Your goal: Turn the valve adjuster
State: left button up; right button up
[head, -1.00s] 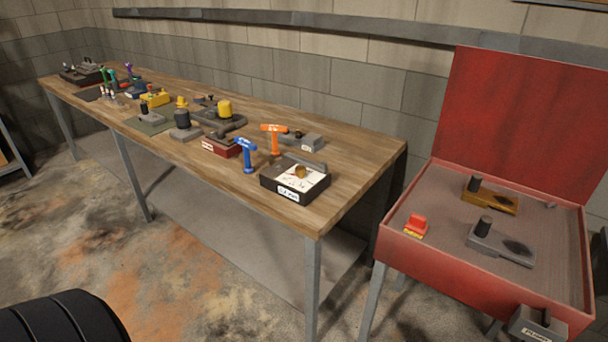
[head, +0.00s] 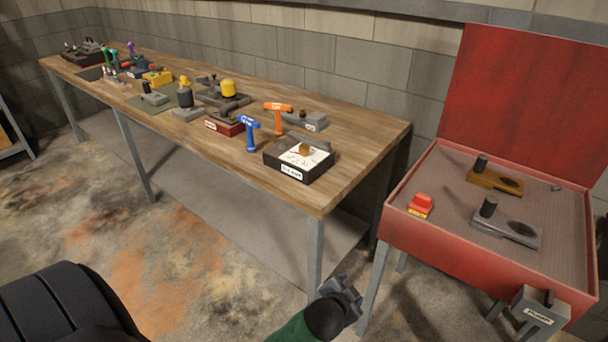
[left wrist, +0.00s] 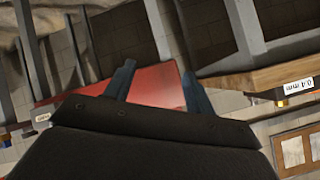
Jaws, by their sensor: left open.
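A black box with a white dial face (head: 310,158) stands on the near right end of the bench. It has a small orange-brown knob (head: 305,148) on top and a white label on its front. I take it to be the adjuster. Its label, reading about 0.4 mm, also shows at the right of the left wrist view (left wrist: 299,85). My left gripper (head: 345,286) is low in front of the bench's right end, below the tabletop and apart from the box. In the left wrist view its two fingers (left wrist: 158,88) are spread, with nothing between them.
The wooden bench (head: 350,145) holds blue (head: 249,132) and orange (head: 278,118) T-handled tools just left of and behind the box. A red open-lidded cart (head: 440,240) stands to the right, with several parts inside. A narrow gap separates bench and cart.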

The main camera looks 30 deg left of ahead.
pick_arm(q)
jog(key=w+d+r+m+t+h, duration=0.1)
jog(key=w+d+r+m+h, duration=0.65)
jog(key=w+r+m, duration=0.4)
jog(key=w+d+r+m+t+h, duration=0.1)
jog(key=w+d+r+m+h, duration=0.7)
jog(key=m, duration=0.6)
notch_tip(320, 180, up, 5)
jog(key=m+g+y, duration=1.3)
jog(key=m+y, duration=0.1)
jog(key=y, duration=0.1)
send_over(304, 145)
jog(key=shift+r, duration=0.15)
jog(key=shift+f, duration=0.4)
jog(key=shift+f+p, duration=0.6)
jog(key=shift+f, duration=0.3)
jog(key=shift+f+p, duration=0.85)
jog(key=shift+f, duration=1.75)
pick_arm(e)
notch_tip(304, 145, down, 8)
jog(key=s+d, duration=0.1)
jog(key=d, duration=0.1)
jog(key=shift+s, duration=0.25)
